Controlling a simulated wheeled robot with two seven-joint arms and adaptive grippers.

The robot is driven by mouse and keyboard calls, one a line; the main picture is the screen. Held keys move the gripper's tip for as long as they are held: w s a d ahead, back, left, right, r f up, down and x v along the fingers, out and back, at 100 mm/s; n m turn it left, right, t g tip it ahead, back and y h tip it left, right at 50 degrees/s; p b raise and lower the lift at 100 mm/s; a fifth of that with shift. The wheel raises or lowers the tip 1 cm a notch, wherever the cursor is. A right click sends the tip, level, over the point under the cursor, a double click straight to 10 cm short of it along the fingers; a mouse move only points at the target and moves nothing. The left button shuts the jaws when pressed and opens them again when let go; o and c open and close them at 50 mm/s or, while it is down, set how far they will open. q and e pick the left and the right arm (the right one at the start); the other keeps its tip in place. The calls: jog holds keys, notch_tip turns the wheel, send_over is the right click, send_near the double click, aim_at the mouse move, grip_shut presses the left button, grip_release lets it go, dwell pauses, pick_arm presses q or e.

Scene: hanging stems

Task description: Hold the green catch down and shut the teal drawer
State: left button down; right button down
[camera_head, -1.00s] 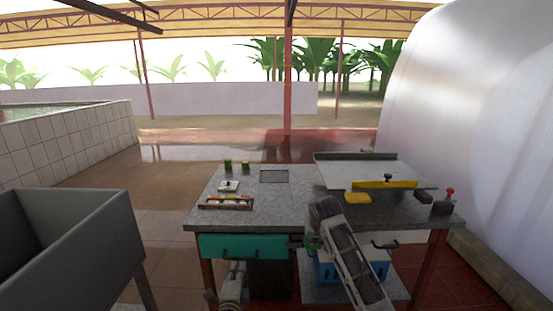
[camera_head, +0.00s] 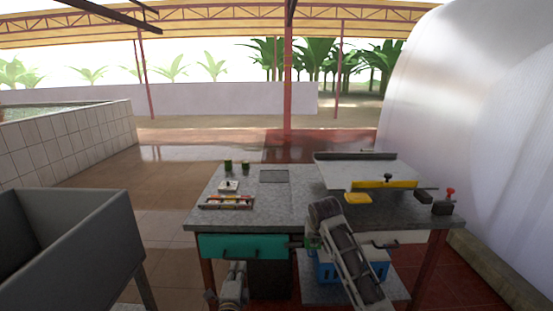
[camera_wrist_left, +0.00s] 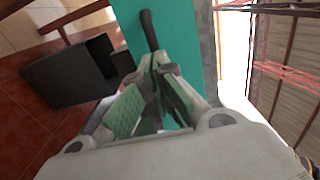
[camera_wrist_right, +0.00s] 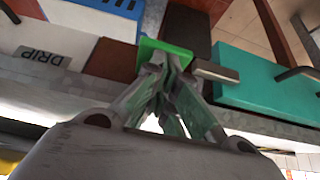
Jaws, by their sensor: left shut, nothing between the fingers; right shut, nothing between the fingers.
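The teal drawer (camera_head: 265,246) is under the left part of the table top, with its dark handle on its front. I cannot tell how far out it stands. My left gripper (camera_head: 237,264) is shut and empty before the drawer front. In the left wrist view its fingertips (camera_wrist_left: 158,68) are by the dark handle (camera_wrist_left: 150,30) on the teal front (camera_wrist_left: 190,30). My right gripper (camera_head: 311,240) is shut at the table's front edge, right of the drawer. In the right wrist view its closed fingertips (camera_wrist_right: 168,62) are at the green catch (camera_wrist_right: 178,50), seemingly touching it, and partly cover it.
A grey metal bar (camera_wrist_right: 215,72) lies between catch and drawer. A blue crate (camera_head: 325,271) is on the shelf below. The table top (camera_head: 285,205) carries a small rack (camera_head: 226,202), a yellow block (camera_head: 357,198) and other items. A grey bin (camera_head: 90,235) stands left.

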aim_at(241, 251)
jog(key=shift+f, duration=1.25)
pick_arm(q)
jog(key=shift+w, duration=4.3)
jog(key=shift+s, duration=0.1)
jog(key=s+r, duration=0.3)
jog(key=s, duration=0.3)
dwell(0.7)
